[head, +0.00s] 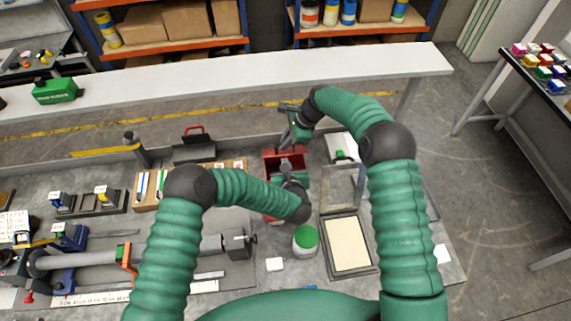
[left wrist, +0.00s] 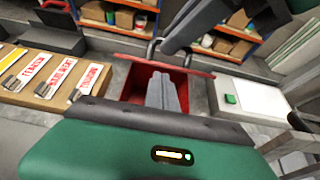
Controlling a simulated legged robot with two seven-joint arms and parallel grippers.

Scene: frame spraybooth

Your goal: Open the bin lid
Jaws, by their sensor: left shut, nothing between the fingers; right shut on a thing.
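The red bin (head: 270,163) stands in the middle of the bench. In the left wrist view its red inside (left wrist: 137,82) shows, so its top is at least partly uncovered. A red edge (left wrist: 195,72), which looks like the lid seen nearly edge-on, runs along the far side. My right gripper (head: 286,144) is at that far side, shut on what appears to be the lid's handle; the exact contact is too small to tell. My left gripper (head: 286,166) is shut and empty over the bin; its closed fingers (left wrist: 164,92) point into the opening. My left arm hides the bin's near part.
A green-lidded jar (head: 305,240) and a framed cream panel (head: 347,245) stand near the bin. A clear frame (head: 342,187) is to its right. A label board (left wrist: 50,85) lies to its left. A dark box with a red handle (head: 194,147) stands behind left.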

